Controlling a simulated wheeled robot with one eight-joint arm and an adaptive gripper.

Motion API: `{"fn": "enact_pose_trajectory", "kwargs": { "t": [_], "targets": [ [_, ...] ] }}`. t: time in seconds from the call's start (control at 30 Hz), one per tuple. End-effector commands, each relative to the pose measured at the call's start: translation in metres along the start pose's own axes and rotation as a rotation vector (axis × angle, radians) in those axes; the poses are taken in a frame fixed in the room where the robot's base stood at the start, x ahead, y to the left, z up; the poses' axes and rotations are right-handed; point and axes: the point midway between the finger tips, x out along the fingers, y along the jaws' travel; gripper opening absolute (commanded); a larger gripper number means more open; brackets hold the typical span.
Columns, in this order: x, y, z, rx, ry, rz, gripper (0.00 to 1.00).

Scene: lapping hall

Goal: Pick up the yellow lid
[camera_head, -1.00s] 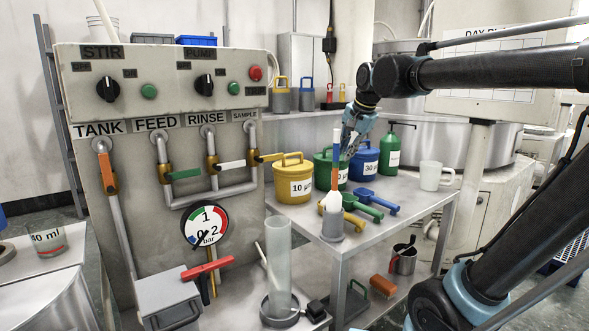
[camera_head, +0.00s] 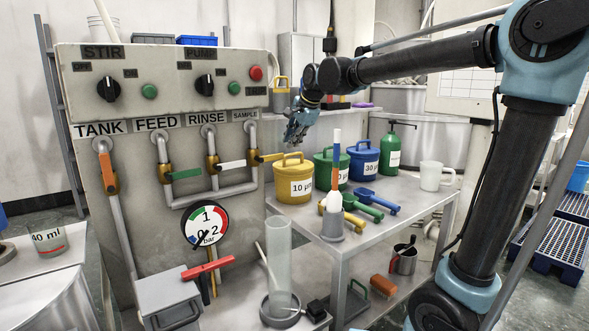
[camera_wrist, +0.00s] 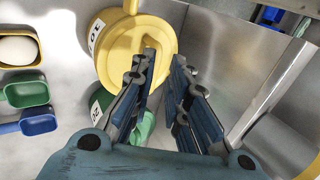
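The yellow lid (camera_head: 291,166), with an arched handle, sits on the yellow pot (camera_head: 284,189) marked 10, at the left of the steel table. The left finger overlaps the lid's right part in the picture.
A green pot (camera_head: 322,171) and a blue pot (camera_head: 364,163) stand close to the right of the yellow one. The yellow valve handle (camera_head: 270,157) reaches out near the lid's left. Coloured scoops (camera_head: 364,205) and a brush in a grey holder (camera_head: 333,220) stand in front.

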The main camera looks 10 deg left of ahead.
Motion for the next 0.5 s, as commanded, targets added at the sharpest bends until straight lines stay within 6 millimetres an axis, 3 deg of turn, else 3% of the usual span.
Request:
{"fn": "enact_pose_trajectory", "kwargs": {
  "t": [0.2,0.5],
  "targets": [
    [0.032,0.000,0.000,0.000,0.000,0.000,0.15],
    [0.051,0.001,0.000,0.000,0.000,0.000,0.15]
  ]
}}
